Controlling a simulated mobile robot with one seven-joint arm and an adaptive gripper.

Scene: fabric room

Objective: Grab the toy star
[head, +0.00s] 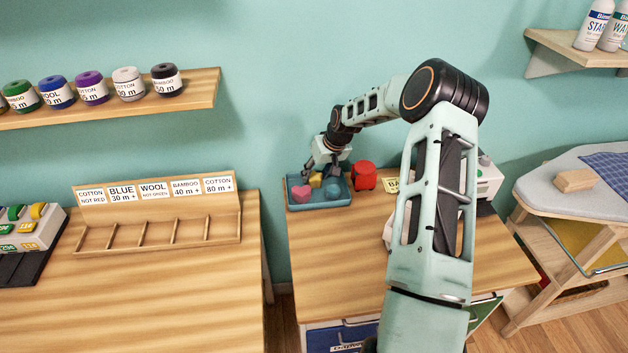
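A blue tray (320,204) stands at the far left corner of the right-hand wooden table. Several small toys lie in it: a pink one (301,194) at the front left, a teal one (332,191) at the right, and a yellow one (316,180) at the back. They are too small for me to tell surely which is the star. My gripper (322,172) points down over the back of the tray, just above the yellow toy. Its fingers look spread apart. I cannot tell whether they touch the toy.
A red container (364,176) stands close to the tray's right side. My arm hides much of the right-hand table (320,260). A labelled wooden rack (160,222) stands on the left table. Spools (92,88) sit on a wall shelf. An ironing board (570,195) stands at the right.

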